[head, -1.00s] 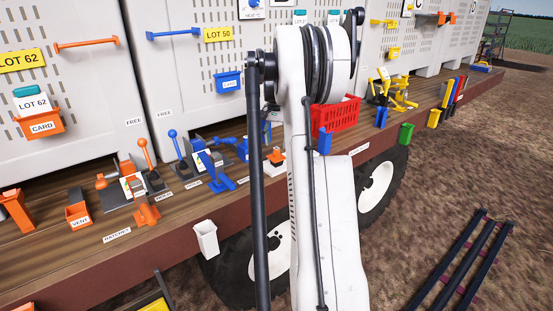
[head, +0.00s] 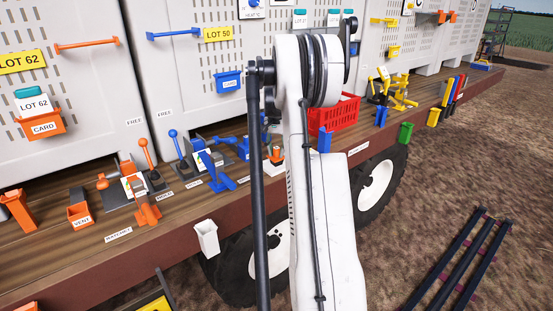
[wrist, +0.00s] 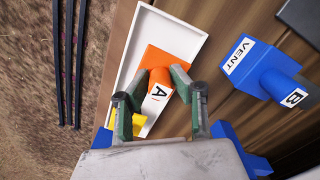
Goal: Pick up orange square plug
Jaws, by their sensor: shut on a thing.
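The orange square plug (wrist: 168,60) is in the wrist view. It has a broad orange body and a handle with a white label "A". It is in or just above a white tray (wrist: 143,30); I cannot tell whether it touches the floor of the tray. My gripper (wrist: 160,82) is shut on the plug, with one green-padded finger on each side of the labelled handle. In the head view my arm hides most of the gripper, and a small orange piece (head: 277,153) shows just beside the arm, above a white edge.
A yellow piece (wrist: 138,120) lies in the tray near my left finger. A blue box labelled "VENT" (wrist: 241,55), with a blue part marked "B" (wrist: 290,95), stands on the wooden deck to the right. A red basket (head: 335,115) stands right of my arm.

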